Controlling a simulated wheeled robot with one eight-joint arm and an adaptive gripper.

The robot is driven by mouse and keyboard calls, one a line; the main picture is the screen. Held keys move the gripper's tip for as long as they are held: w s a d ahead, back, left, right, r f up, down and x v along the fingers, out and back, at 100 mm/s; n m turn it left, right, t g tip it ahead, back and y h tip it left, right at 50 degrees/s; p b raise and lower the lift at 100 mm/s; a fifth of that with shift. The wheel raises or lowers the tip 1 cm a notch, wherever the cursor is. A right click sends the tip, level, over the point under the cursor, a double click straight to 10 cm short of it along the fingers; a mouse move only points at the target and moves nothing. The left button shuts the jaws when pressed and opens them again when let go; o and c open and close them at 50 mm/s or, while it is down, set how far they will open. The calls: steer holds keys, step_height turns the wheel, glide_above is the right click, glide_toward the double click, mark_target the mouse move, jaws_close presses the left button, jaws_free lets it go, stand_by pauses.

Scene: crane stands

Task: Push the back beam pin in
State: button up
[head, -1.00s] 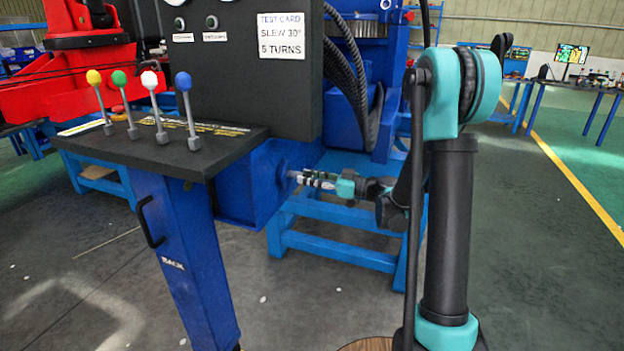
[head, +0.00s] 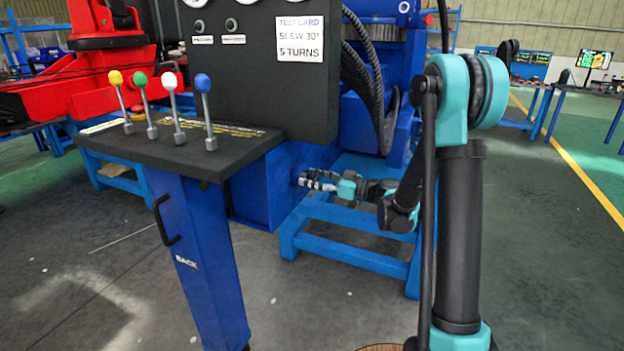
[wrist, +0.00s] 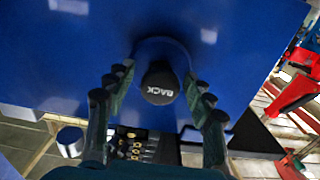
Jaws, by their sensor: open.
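The back beam pin (wrist: 160,82) shows in the wrist view as a dark round knob end marked "BACK", seated in the blue beam (wrist: 60,60). My gripper (wrist: 160,100) is open, with one finger on each side of the pin. Whether the fingers touch it I cannot tell. In the head view my gripper (head: 312,180) points left at the side of the blue beam (head: 262,190), close to its face. The pin itself is hidden there by the fingers.
A black lever console (head: 180,140) with colored knobs stands left of my arm, on a blue leg (head: 200,265) labelled "BACK". A blue stand (head: 345,240) lies below and behind my gripper. Black hoses (head: 365,85) hang above.

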steer(key=v, duration=1.2)
steer(key=s+d+f+m+g+h, duration=0.25)
steer(key=s+f+m+h, duration=0.6)
steer(key=s, duration=0.45)
steer(key=s+d+f+m+h, duration=0.5)
steer(key=s+d+f+h, duration=0.2)
steer(key=s+d, duration=0.4)
steer(key=d+t+h, duration=0.1)
steer(key=d, duration=0.1)
steer(key=shift+s+d+m, duration=0.2)
steer(key=shift+d+m, duration=0.15)
steer(key=shift+h, duration=0.25)
stand_by(1.1)
